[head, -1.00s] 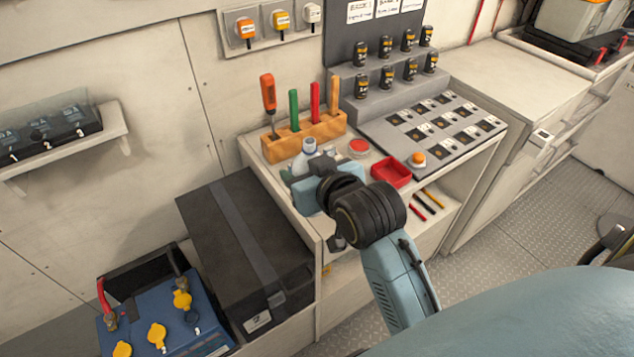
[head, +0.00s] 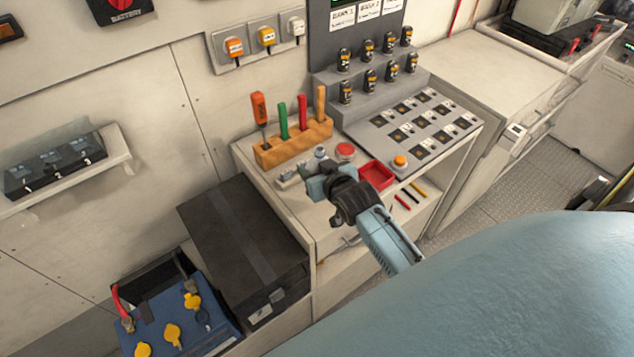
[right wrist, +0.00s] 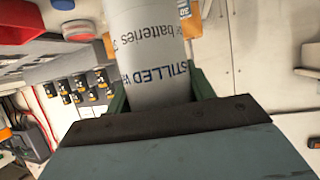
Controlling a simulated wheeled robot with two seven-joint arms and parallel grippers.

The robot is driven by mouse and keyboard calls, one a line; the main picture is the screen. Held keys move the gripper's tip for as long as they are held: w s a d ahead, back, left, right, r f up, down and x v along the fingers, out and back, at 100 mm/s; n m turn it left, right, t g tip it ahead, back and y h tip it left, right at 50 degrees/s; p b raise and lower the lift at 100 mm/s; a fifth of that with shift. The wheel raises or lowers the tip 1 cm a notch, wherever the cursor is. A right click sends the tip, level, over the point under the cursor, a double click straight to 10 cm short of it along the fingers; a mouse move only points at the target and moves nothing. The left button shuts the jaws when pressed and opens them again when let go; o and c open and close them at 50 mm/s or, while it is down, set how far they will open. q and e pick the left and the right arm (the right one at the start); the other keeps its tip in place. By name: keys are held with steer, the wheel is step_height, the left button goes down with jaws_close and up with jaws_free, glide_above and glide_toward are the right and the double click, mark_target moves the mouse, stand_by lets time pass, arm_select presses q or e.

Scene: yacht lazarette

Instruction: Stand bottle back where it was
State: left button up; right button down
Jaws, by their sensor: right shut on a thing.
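The bottle (right wrist: 155,60) is pale grey-white with dark and blue print, including "batteries" and "STILLED". My right gripper (right wrist: 160,92) is shut on it, with a green finger on each side. In the head view only the bottle's grey cap (head: 320,152) and a little of its top show above my right gripper (head: 313,178), which hides the rest. It is over the left part of the white bench top (head: 290,205), in front of the wooden tool block. I cannot tell whether the bottle's base touches the bench. My left gripper is out of view.
Close around the bottle are the tool block (head: 290,148) with upright tools, a red round lid (head: 345,151) and a red tray (head: 377,175). A sloped panel (head: 415,122) with an orange button stands to the right. A black box (head: 245,250) sits lower left.

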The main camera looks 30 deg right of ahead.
steer(key=shift+f, duration=2.3)
steer(key=shift+f+b, duration=0.15)
steer(key=shift+b, duration=0.15)
steer(key=c, duration=0.6)
jaws_free()
steer(key=shift+f, duration=0.1)
steer(key=shift+o, duration=0.2)
steer(key=shift+r, duration=0.25)
steer(key=p+v, duration=0.1)
steer(key=v, duration=1.1)
steer(key=shift+f, duration=0.1)
